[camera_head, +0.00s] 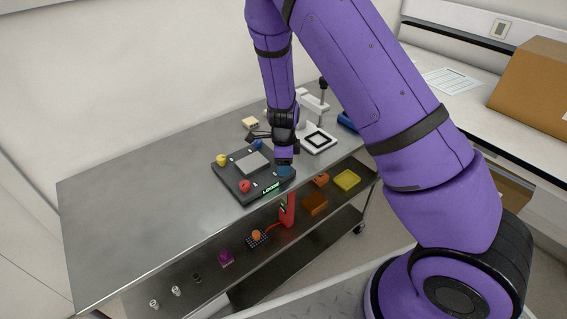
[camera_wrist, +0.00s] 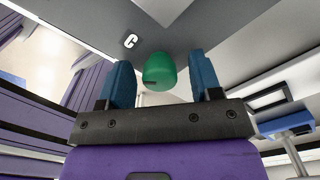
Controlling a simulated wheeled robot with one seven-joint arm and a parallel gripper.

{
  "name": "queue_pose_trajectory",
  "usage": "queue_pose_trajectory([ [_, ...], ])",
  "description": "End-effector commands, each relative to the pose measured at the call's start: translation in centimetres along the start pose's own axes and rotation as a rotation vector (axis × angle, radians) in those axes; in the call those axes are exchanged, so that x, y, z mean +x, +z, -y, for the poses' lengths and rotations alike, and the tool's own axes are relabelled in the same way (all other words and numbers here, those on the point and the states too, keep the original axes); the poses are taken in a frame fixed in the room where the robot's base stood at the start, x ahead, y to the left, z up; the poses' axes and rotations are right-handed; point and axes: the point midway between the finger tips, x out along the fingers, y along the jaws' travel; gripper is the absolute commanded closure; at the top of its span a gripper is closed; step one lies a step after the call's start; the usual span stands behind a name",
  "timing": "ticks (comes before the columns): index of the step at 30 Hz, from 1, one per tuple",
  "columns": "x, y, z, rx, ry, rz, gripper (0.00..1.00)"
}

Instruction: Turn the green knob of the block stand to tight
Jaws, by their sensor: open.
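The block stand (camera_head: 232,182) is a dark square plate on the steel table, with a pale block in its middle. A yellow knob (camera_head: 222,160), a red knob (camera_head: 244,186) and a blue knob (camera_head: 258,144) sit near its corners. A green display (camera_head: 271,189) on its front edge reads "LOOSE". The green knob (camera_wrist: 159,70) shows in the wrist view between the two blue fingers of my open gripper (camera_wrist: 163,80), with gaps on both sides. A letter "C" is marked beside it. In the head view, my gripper (camera_head: 284,165) is over the stand's right corner and hides the green knob.
A white device (camera_head: 318,139) with an upright post stands close behind the gripper, to the right. The steel table (camera_head: 130,205) is clear at left. A lower shelf holds a yellow tray (camera_head: 347,180), a red item (camera_head: 288,211) and several small things.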

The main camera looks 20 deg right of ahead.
Motion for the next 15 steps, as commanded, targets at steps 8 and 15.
queue_pose_trajectory([
  [8, -2.1, 0.1, 0.0, -0.001, -0.002, 0.001, 0.42],
  [15, -6.7, 0.1, 0.0, -0.002, -0.003, 0.002, 0.42],
])
